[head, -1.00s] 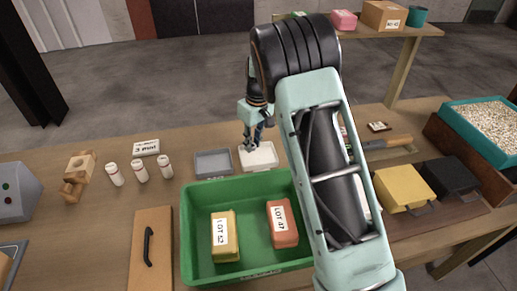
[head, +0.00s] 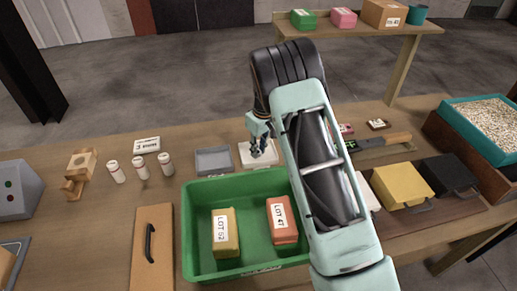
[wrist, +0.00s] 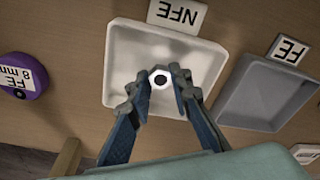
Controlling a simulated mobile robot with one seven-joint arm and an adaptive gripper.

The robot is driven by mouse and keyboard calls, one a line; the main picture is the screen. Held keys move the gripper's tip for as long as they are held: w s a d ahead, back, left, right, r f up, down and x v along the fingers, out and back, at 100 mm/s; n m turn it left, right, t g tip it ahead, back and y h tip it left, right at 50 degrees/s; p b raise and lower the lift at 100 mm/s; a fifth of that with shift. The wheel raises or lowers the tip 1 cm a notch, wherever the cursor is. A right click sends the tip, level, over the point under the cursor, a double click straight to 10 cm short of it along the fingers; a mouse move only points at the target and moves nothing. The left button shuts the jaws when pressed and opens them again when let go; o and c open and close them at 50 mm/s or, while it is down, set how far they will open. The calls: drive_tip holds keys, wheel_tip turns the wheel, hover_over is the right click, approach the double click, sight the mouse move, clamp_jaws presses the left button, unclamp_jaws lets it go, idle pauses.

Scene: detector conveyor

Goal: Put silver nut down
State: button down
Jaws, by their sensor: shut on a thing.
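The silver nut (wrist: 160,78), a small ring with a dark hole, shows in the wrist view between my fingertips. My gripper (wrist: 160,84) is shut on it, over the middle of the white tray (wrist: 118,50) labelled NFE. I cannot tell whether the nut touches the tray floor. In the head view my gripper (head: 262,155) is low over the same white tray (head: 274,162), and the nut is too small to make out there. The grey tray (wrist: 262,92) labelled FE is beside it and looks empty; it also shows in the head view (head: 213,160).
A green bin (head: 200,195) with two labelled blocks stands just in front of the trays. Several white bottles (head: 141,168) stand to the left. A purple disc (wrist: 20,82) marked FE 8 mm lies near the white tray.

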drive_tip(key=c, duration=1.8)
unclamp_jaws()
drive_tip(key=shift+o, duration=0.2)
wheel_tip(320, 180, up, 12)
drive_tip(key=s+d+b, duration=0.1)
drive_tip(key=shift+r, duration=0.1)
